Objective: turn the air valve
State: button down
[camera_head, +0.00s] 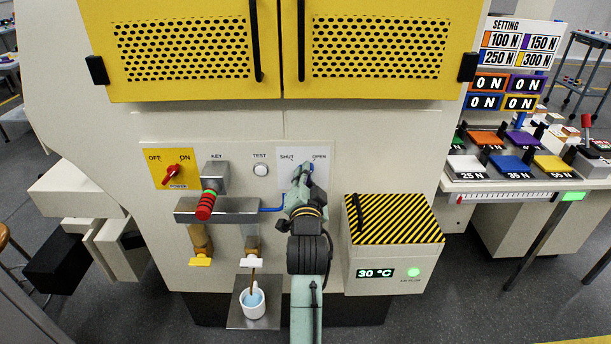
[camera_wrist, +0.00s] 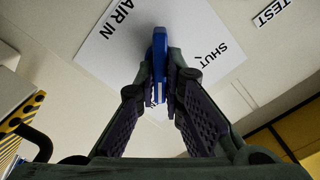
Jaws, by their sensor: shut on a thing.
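The air valve's blue handle (camera_wrist: 160,48) stands out from a white plate (camera_wrist: 112,42) marked SHUT and AIR IN in the wrist view. My gripper (camera_wrist: 161,76) is shut on this handle, with one dark finger on each side of it. In the head view my gripper (camera_head: 302,172) reaches the same white plate (camera_head: 322,180), marked SHUT on the left and OPEN on the right. My arm and gripper hide most of the handle there, so its exact angle is hard to tell.
A white TEST button (camera_head: 260,170) and red power switch (camera_head: 171,175) are further left. A striped box (camera_head: 393,260) stands close on the right.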

jog(key=c, duration=1.7)
grip_release()
jog(key=s, duration=0.7)
jog(key=shift+s, duration=0.25)
